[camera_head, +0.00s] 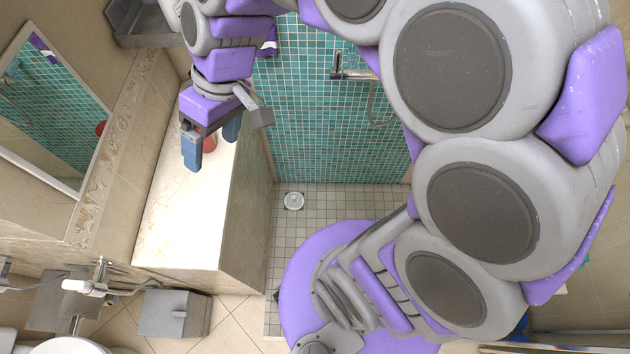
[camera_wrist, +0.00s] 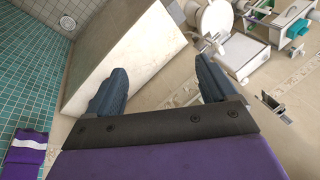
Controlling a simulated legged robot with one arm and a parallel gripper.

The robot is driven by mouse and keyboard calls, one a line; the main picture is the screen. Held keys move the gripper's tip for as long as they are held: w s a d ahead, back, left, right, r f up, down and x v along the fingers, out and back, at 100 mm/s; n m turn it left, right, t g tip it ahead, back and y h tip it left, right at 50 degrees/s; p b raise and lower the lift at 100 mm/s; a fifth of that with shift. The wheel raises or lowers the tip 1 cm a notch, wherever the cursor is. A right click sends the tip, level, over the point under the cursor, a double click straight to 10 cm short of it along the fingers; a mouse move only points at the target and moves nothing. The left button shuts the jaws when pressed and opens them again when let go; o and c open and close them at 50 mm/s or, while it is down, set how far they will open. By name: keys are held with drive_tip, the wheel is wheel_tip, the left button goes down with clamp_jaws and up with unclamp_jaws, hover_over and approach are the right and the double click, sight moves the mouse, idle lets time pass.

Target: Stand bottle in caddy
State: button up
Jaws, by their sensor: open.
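My gripper (camera_head: 211,140) is open, with its blue-grey fingers spread above the pale counter. Its fingers also show in the wrist view (camera_wrist: 160,82), with nothing held between them. A small red thing (camera_head: 210,144) shows just beyond the fingers in the head view. It is mostly hidden by the gripper, and I cannot tell whether it is the bottle or whether it is upright. I cannot make out a caddy in either view.
The long pale counter (camera_head: 185,215) is bare towards its near end. A mirror (camera_head: 50,110) is on the wall at left, with a grey open container (camera_head: 140,28) at upper left. A grey box (camera_head: 175,313) and toilet (camera_head: 72,346) are below. Teal tiles line the shower.

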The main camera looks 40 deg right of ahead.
drive_tip(key=s+d+f+m+h, duration=0.2)
drive_tip(key=s+d+f, duration=0.1)
drive_tip(key=s, duration=0.5)
drive_tip(key=s+d+f+m+g+h, duration=0.1)
drive_tip(key=s+d+f+m+h, duration=0.1)
drive_tip(key=s+d, duration=0.4)
drive_tip(key=shift+s+f+m+g, duration=0.3)
drive_tip(key=shift+s+f+m, duration=0.3)
drive_tip(key=shift+s, duration=0.65)
drive_tip(key=shift+f, duration=0.1)
wheel_tip(320, 180, down, 9)
drive_tip(key=b, duration=0.9)
drive_tip(key=shift+a, duration=0.1)
